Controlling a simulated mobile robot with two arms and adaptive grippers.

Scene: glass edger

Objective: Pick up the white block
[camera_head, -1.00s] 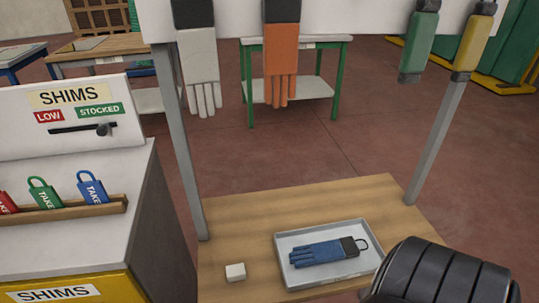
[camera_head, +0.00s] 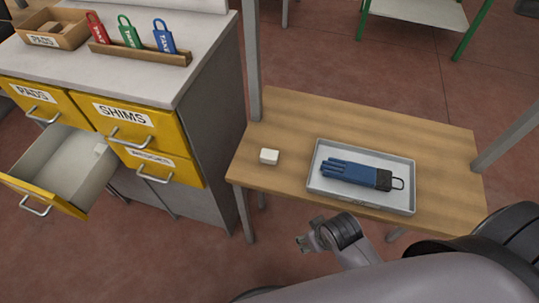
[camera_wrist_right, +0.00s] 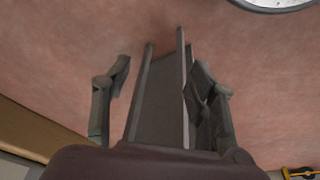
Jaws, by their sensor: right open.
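A small white block (camera_head: 269,156) lies on the wooden table, near its left edge and left of a grey tray. Another small whitish block (camera_head: 100,150) shows in the open drawer at the left. My right gripper (camera_head: 308,240) is in front of the table's near edge, below and to the right of the white block on the table and apart from it. In the right wrist view its two fingers (camera_wrist_right: 160,78) are spread apart with nothing held between them. The white block cannot be made out in that view. My left gripper is not in view.
A grey cabinet with yellow drawers (camera_head: 140,125) stands to the left, one drawer (camera_head: 60,175) pulled open. Posts rise at the table's back corners.

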